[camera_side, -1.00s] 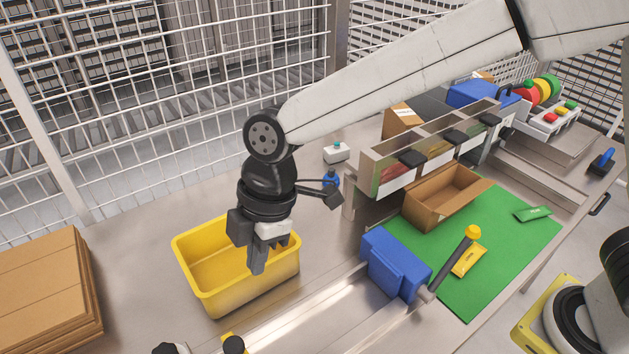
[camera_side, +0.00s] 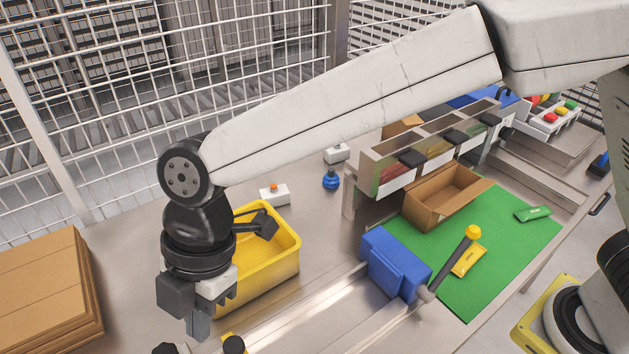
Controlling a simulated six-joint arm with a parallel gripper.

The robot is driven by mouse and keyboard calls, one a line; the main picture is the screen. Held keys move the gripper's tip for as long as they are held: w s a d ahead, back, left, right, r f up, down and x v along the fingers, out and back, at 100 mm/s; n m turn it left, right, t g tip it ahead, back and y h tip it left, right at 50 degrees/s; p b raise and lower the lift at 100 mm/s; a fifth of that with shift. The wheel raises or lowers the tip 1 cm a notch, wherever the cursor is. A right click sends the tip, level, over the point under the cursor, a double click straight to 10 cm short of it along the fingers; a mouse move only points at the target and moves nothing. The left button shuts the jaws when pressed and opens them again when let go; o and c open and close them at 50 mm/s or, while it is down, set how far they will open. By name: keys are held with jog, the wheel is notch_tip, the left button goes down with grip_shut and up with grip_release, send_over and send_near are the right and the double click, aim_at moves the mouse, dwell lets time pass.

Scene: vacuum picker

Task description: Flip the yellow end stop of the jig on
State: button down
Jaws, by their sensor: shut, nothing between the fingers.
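A small yellow piece (camera_side: 226,337) with a black knob (camera_side: 234,345) shows at the bottom edge of the picture, at the near end of the metal rails; it appears to be the jig's yellow end stop. Its lower part is cut off by the frame, so I cannot tell its position. The rails (camera_side: 310,312) run up right to a blue block (camera_side: 393,262) with a dark lever ending in a yellow knob (camera_side: 473,232). My gripper (camera_side: 198,328) points down, shut and empty, a little to the left of the yellow piece. I cannot tell whether they touch.
A yellow bin (camera_side: 283,262) stands right behind my gripper, partly hidden by it. Another dark knob (camera_side: 166,348) shows at the bottom edge. Flat cardboard (camera_side: 45,290) is stacked at left. A green mat (camera_side: 500,270) with an open carton (camera_side: 447,197) lies at right.

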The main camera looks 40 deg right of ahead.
aim_at(225, 349)
notch_tip(225, 349, down, 10)
jog(key=shift+w+d+r, duration=0.15)
jog(key=shift+d, duration=0.15)
dwell(0.6)
jog(key=shift+d, duration=0.1)
jog(key=shift+d, duration=0.3)
jog(key=d, duration=0.7)
jog(key=shift+a, duration=0.15)
